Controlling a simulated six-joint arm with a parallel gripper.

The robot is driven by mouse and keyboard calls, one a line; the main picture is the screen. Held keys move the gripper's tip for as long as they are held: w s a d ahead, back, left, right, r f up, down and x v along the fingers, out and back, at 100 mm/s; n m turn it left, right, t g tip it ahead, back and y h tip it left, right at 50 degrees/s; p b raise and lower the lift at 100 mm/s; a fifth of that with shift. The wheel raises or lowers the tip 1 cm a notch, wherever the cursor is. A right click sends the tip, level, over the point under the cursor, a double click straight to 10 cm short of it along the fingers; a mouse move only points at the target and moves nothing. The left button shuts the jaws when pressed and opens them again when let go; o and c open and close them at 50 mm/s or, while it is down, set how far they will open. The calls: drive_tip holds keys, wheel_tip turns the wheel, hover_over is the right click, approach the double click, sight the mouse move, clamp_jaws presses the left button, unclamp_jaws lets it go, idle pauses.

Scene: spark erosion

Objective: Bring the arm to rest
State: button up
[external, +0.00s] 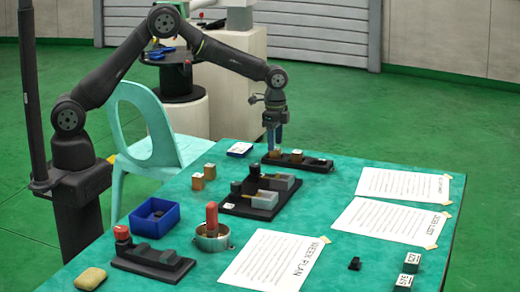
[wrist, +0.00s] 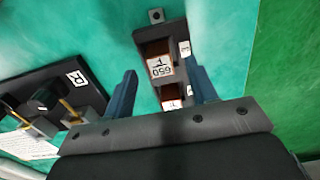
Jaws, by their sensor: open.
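My gripper (external: 273,148) hangs straight down at the far side of the teal table, over the left end of a black rack (external: 318,167). Its two blue fingers stand apart in the wrist view (wrist: 162,70). Between them, in that view, is a copper-brown block (wrist: 157,48) with a white label on top, sitting in the rack (wrist: 150,31). The fingertips are at or just above this block; I cannot tell whether they reach down beside it. My arm arches from its base at the left, over the pale green chair, to the rack.
A black fixture with grey blocks (external: 247,211) stands nearest the rack. Two brown blocks (external: 203,177), a blue bin (external: 154,215), a red-handled tool (external: 212,219) and a black fixture with a red knob (external: 150,262) lie nearer. Paper sheets (external: 402,185) cover the right side.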

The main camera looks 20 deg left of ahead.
wheel_tip(320, 180, down, 2)
drive_tip(key=shift+f, duration=0.1)
drive_tip(key=r, duration=0.7)
drive_tip(key=shift+s+d+r, duration=0.15)
drive_tip(key=shift+s+r, duration=0.15)
drive_tip(key=shift+r, duration=0.05)
drive_tip(key=s+d+r, duration=0.1)
drive_tip(key=s+d, duration=0.1)
drive_tip(key=s, duration=0.6)
drive_tip(key=s+d+r, duration=0.1)
drive_tip(key=s+d, duration=0.2)
drive_tip(key=s, duration=0.4)
drive_tip(key=shift+s+d, duration=0.15)
drive_tip(key=shift+s, duration=0.25)
drive_tip(key=shift+o, duration=0.2)
drive_tip(key=shift+r, duration=0.1)
